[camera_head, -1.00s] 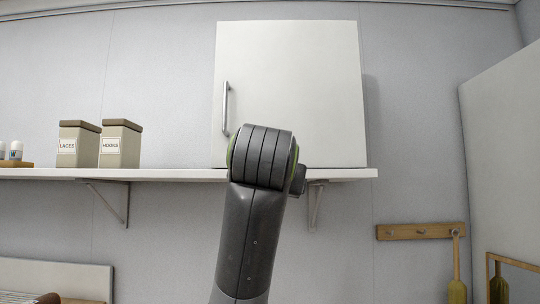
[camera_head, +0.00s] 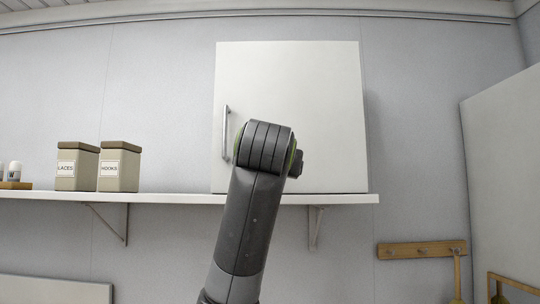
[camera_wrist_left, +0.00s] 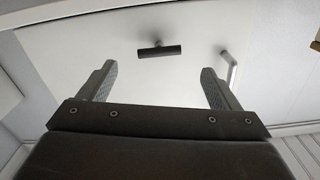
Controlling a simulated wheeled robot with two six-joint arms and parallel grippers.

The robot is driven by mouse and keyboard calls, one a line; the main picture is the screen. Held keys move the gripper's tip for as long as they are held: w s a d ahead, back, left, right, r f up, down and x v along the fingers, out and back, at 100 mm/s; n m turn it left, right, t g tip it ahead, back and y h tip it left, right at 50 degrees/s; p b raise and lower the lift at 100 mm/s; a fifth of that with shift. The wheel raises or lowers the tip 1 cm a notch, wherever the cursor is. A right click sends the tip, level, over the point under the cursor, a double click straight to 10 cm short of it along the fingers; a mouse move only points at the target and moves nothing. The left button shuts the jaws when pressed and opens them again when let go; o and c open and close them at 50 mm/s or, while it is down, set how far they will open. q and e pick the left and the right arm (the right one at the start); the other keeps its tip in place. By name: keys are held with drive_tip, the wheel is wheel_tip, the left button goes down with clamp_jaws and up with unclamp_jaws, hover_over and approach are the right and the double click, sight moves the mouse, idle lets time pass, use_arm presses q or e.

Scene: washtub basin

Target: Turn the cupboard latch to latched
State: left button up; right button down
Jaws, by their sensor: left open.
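The white cupboard (camera_head: 320,110) stands on the wall shelf with its door shut and a vertical metal handle (camera_head: 226,132) at the left. The latch, a dark short bar on a stub (camera_wrist_left: 160,51), shows in the left wrist view on the white door. It lies roughly crosswise in that picture. The handle also shows there (camera_wrist_left: 229,66), to the right. My left gripper (camera_wrist_left: 156,68) is open and empty, with the latch ahead between and beyond its fingertips, apart from them. In the head view my arm hides the latch and the gripper. My right gripper is not in view.
The shelf (camera_head: 170,197) runs under the cupboard, with a LACES canister (camera_head: 77,168) and a HOOKS canister (camera_head: 119,168) at left. A wooden peg rail (camera_head: 422,250) hangs at lower right. The wall between the canisters and the cupboard is clear.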

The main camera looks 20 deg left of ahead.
use_arm(q)
drive_tip(key=p+x, duration=0.2)
drive_tip(key=x, duration=0.4)
drive_tip(key=shift+w+p, duration=0.2)
drive_tip(key=shift+p, duration=0.1)
drive_tip(key=shift+f, duration=0.1)
drive_tip(key=c, duration=0.9)
